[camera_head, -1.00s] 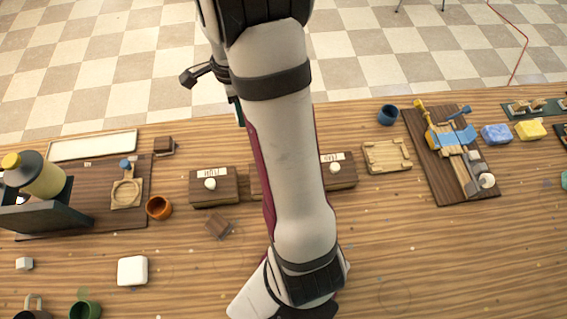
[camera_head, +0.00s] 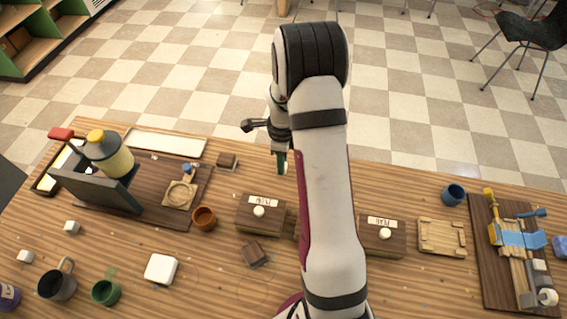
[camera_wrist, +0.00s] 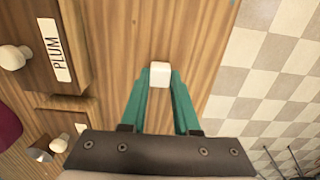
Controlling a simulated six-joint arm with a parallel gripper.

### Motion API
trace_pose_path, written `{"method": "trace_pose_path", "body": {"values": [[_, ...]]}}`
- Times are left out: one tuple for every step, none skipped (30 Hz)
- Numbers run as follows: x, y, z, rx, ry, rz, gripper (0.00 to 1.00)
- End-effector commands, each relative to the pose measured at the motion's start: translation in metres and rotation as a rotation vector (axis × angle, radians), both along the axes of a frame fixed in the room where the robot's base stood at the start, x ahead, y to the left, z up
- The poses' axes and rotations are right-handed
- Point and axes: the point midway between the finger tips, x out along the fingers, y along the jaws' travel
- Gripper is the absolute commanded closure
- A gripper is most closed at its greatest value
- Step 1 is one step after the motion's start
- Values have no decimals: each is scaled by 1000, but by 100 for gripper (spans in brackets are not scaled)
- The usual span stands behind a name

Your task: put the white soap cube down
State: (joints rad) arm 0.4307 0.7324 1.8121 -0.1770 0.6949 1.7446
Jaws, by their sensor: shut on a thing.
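In the wrist view the white soap cube (camera_wrist: 159,74) sits between the green fingertips of my gripper (camera_wrist: 160,84), which is shut on it. Bare wooden tabletop shows beneath and around it; whether the cube touches the wood cannot be told. In the head view my gripper (camera_head: 282,163) points down at the table's far edge, behind the left of two drawer-like brown blocks. The held cube cannot be made out there.
A brown block with a PLUM label (camera_wrist: 61,52) and white knob lies left in the wrist view. Beyond the table edge is checkered floor (camera_wrist: 262,70). Two other small white cubes, one here (camera_head: 72,227), and a larger white block (camera_head: 161,268) stand at left.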

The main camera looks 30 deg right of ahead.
Motion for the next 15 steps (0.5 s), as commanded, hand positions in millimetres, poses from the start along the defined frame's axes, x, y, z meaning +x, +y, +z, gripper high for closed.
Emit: {"method": "trace_pose_path", "body": {"values": [[0, 0, -7, 1, 1, 0, 100], [0, 0, -10, 1, 1, 0, 100], [0, 0, -12, 0, 0, 0, 100], [0, 0, -12, -1, -2, 0, 100], [0, -1, -12, -1, -2, 0, 100], [0, -1, -12, -1, -2, 0, 100], [0, -1, -12, -1, -2, 0, 100], [0, -1, -12, -1, -2, 0, 100], [0, -1, -12, -1, -2, 0, 100], [0, -1, -12, -1, -2, 0, 100], [0, -1, -13, -1, -2, 0, 100], [0, -1, -14, -1, -1, 0, 100], [0, -1, -15, -1, -2, 0, 69], [0, -1, -14, -1, -2, 0, 63], [0, -1, -14, -1, -2, 0, 56]]}}
